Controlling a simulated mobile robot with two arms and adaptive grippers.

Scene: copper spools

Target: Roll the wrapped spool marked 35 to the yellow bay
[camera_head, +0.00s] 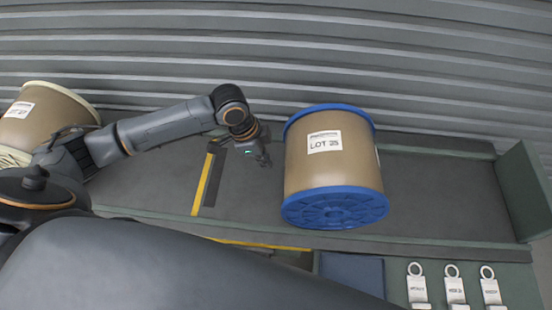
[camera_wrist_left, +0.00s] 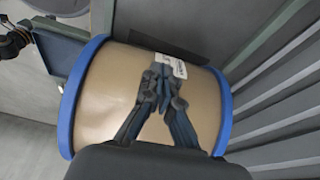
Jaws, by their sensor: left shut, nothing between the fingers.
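A large spool (camera_head: 318,165) wrapped in brown paper, with blue flanges, rests on the dark grey deck right of centre in the head view. Its white label seems to read LOT 35, but the middle digits are blurred. My left gripper (camera_head: 264,161) is just left of this spool, shut and empty. In the left wrist view the shut fingers (camera_wrist_left: 160,88) overlap the brown wrap of the spool (camera_wrist_left: 105,90); I cannot tell whether they touch. A yellow and black stripe (camera_head: 205,180) crosses the deck left of the gripper. My right gripper does not show.
Another wrapped spool (camera_head: 42,115) with cream flanges stands at far left, partly behind my arm. A green end wall (camera_head: 525,190) closes the deck at right. Corrugated metal (camera_head: 400,60) rises behind. White ringed tags (camera_head: 454,287) lie in front. The deck between spool and end wall is clear.

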